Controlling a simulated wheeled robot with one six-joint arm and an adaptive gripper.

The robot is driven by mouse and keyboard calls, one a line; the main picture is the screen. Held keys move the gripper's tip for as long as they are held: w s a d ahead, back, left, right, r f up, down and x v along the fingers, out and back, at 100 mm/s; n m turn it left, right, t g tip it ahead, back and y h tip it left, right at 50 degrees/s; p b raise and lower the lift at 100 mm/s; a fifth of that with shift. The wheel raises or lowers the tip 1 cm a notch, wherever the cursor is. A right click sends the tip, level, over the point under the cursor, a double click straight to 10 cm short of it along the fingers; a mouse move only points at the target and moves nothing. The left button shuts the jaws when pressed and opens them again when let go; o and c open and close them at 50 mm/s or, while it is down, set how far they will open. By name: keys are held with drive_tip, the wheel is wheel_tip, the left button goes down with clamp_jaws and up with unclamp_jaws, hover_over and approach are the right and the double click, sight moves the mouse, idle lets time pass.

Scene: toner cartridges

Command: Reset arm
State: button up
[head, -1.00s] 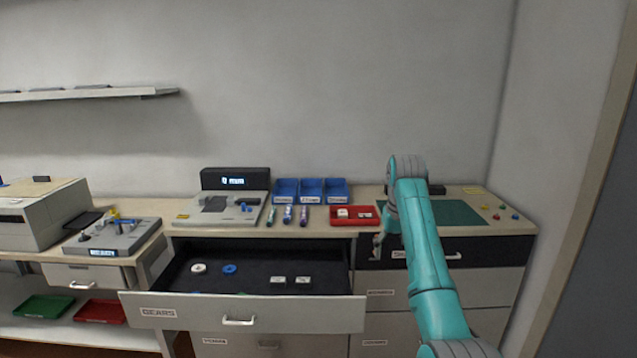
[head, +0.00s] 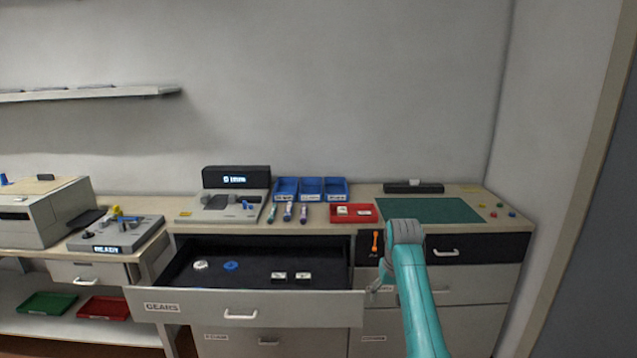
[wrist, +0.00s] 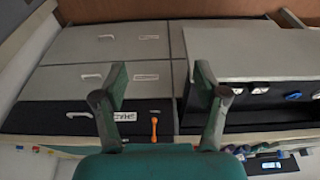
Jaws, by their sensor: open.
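My arm (head: 417,290) is teal and rises from the lower right of the head view. My gripper (head: 376,291) hangs at the arm's left side, in front of the cabinet and just right of the open drawer. In the wrist view my gripper (wrist: 158,100) shows two fingers spread wide apart with nothing between them. The view there is turned, with drawer fronts behind the fingers. An orange-handled tool (head: 375,243) hangs on the black drawer front, and it also shows in the wrist view (wrist: 154,128).
An open drawer (head: 240,312) labelled GEARS juts out and holds several small parts. On the counter stand a scale-like device (head: 225,204), blue bins (head: 311,190), a red tray (head: 353,219) and a green mat (head: 430,210). A printer-like box (head: 38,222) stands at left.

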drive_tip(key=s+f+t, duration=0.1)
drive_tip(key=s+f, duration=0.4)
drive_tip(key=f, duration=0.6)
drive_tip(key=s+f+t, duration=0.2)
drive_tip(key=s+f, duration=0.4)
drive_tip(key=f, duration=0.5)
drive_tip(key=s+f+t, duration=0.1)
drive_tip(key=s+f, duration=0.4)
drive_tip(key=s, duration=0.5)
drive_tip(key=s+f+t, duration=0.2)
drive_tip(key=s+f, duration=0.3)
drive_tip(key=s, duration=0.6)
drive_tip(key=s+r+t, duration=0.2)
drive_tip(key=s+r, duration=0.1)
drive_tip(key=s, duration=0.8)
drive_tip(key=s+r+t, duration=0.1)
drive_tip(key=s+r, duration=0.3)
drive_tip(key=s, duration=0.6)
drive_tip(key=s+r+t, duration=0.3)
drive_tip(key=s+r, duration=1.1)
drive_tip(key=r, duration=0.5)
drive_tip(key=shift+s+a, duration=0.3)
drive_tip(key=shift+s, duration=0.1)
